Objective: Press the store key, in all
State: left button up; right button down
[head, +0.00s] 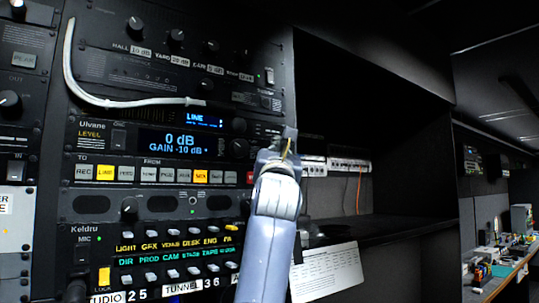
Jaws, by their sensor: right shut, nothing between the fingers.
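A rack unit marked Ulvane (92,125) has a lit blue display (178,143) reading "0 dB" and "GAIN -10 dB". Below the display runs a row of keys (165,174), two of them lit yellow and orange, under the labels TO and FROM. A red key (250,177) at the row's right end is partly covered by my right arm; I cannot read its label, so I cannot tell if it is the store key. My right gripper (287,147) is shut and empty in front of the unit's right edge. Contact cannot be told. My left gripper is out of view.
A white cable (70,60) hangs over the panel above the display. Below is a Keldru panel (170,245) with knobs and switches. A white sheet (328,271) lies at lower right. A dark open bay (340,110) is to the right, with a cluttered bench (500,262) beyond.

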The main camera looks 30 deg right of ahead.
jog(key=shift+w, duration=0.1)
dwell(0.4)
jog(key=shift+w, duration=0.35)
jog(key=shift+w+p, duration=0.3)
jog(key=shift+w, duration=0.05)
dwell(0.6)
jog(key=shift+s, duration=0.1)
jog(key=shift+s+b, duration=0.65)
jog(key=shift+b, duration=0.1)
